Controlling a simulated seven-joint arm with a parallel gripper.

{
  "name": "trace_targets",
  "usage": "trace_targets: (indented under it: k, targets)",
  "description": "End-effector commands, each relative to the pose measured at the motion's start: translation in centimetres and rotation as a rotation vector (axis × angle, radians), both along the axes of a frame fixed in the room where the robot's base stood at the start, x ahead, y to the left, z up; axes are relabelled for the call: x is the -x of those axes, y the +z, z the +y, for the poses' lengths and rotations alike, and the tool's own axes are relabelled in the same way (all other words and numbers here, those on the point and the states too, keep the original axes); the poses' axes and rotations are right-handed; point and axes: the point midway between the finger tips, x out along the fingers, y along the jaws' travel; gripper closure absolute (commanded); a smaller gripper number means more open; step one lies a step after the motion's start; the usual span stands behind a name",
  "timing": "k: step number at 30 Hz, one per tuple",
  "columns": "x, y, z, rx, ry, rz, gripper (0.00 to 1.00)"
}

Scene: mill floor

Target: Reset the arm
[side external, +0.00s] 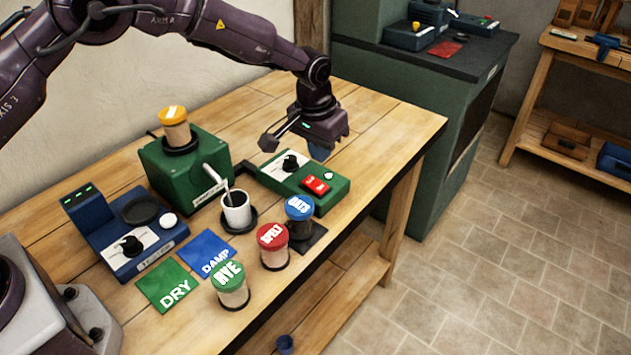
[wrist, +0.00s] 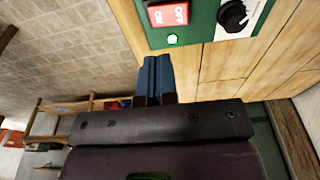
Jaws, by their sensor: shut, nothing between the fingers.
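My gripper (side external: 320,154) hangs over the back right of the wooden table (side external: 405,112), just behind the green switch box (side external: 335,190). Its blue fingers are together and empty. They also show closed in the wrist view (wrist: 153,72), pointing toward the switch box's edge (wrist: 205,38). My gripper appears apart from everything on the table, though its exact height is hard to tell. The red ON/OFF switch (side external: 316,185) and black dial (side external: 291,162) sit on the switch box.
A green mill (side external: 165,170) carries a yellow-lidded jar (side external: 174,125). A white cup (side external: 236,211) stands by its spout. A blue scale (side external: 110,245), DRY card (side external: 168,287), DAMP card (side external: 206,255), and RYE (side external: 230,285), SPELT (side external: 273,247) and OATS (side external: 299,212) jars stand nearer. The table's right end is bare.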

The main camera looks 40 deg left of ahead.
Motion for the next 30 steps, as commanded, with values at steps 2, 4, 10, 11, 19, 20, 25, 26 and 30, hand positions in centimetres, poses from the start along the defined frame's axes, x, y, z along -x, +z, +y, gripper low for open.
trace_targets:
  k: [2, 4, 10, 11, 19, 20, 25, 26, 30]
  targets:
    - [0.0, 0.0, 0.0, 0.0, 0.0, 0.0, 1.0]
    - [0.0, 0.0, 0.0, 0.0, 0.0, 0.0, 1.0]
    - [0.6, -0.5, 0.2, -0.009, -0.024, 0.023, 1.0]
    - [1.1, -0.9, 0.3, -0.013, -0.029, 0.039, 1.0]
    - [7.5, 3.1, 2.4, -0.022, -0.072, 0.125, 1.0]
    - [8.2, 4.0, 2.8, -0.02, -0.075, 0.125, 1.0]
    - [13.0, 9.7, 4.8, -0.008, -0.082, 0.101, 1.0]
    - [14.0, 10.7, 5.2, -0.006, -0.082, 0.093, 1.0]
    - [18.8, 14.6, 6.9, 0.003, -0.082, 0.049, 1.0]
